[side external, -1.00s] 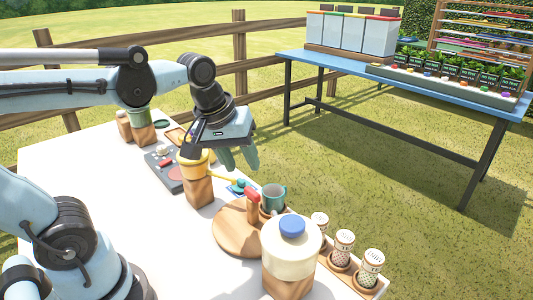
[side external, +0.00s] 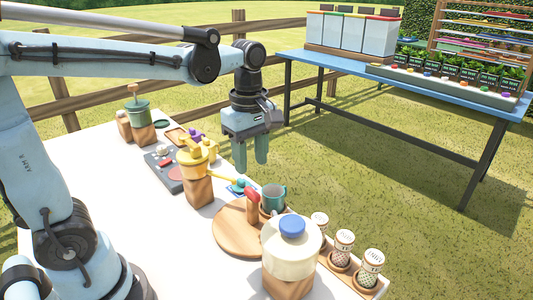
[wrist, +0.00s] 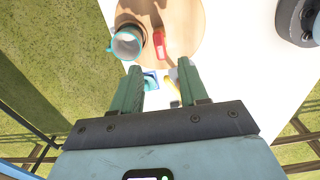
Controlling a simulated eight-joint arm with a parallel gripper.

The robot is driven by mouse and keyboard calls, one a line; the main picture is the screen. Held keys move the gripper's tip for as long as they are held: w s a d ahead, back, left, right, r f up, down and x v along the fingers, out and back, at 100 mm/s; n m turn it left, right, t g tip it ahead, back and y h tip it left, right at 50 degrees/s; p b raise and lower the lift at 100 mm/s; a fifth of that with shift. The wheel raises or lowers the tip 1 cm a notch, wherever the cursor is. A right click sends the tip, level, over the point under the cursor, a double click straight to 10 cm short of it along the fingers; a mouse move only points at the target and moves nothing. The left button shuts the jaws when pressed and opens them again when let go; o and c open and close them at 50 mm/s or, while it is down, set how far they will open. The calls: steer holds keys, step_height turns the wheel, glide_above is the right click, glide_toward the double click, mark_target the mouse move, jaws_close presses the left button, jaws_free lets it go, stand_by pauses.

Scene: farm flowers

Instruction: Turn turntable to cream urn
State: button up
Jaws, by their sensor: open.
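The wooden turntable (side external: 228,236) lies on the white table in the side view, and its disc (wrist: 190,55) shows at the top of the wrist view. A red handle (side external: 253,205) stands up from it, and this red handle (wrist: 159,43) is also in the wrist view. A teal mug (side external: 273,197) sits in a dark holder at its edge. A cream urn (side external: 290,254) with a blue lid stands on a wooden block in front, partly covering the turntable. My gripper (side external: 251,165) points down, open and empty, above and behind the turntable, apart from the handle.
Several patterned shakers (side external: 344,248) stand in a wooden rack at the right edge. A yellow watering can (side external: 195,157) stands on a block left of my gripper. A green pot (side external: 138,112) stands farther back.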

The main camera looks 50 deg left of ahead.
mark_target(252, 190)
step_height(252, 190, down, 7)
steer(key=shift+f, duration=0.2)
stand_by(0.3)
jaws_close()
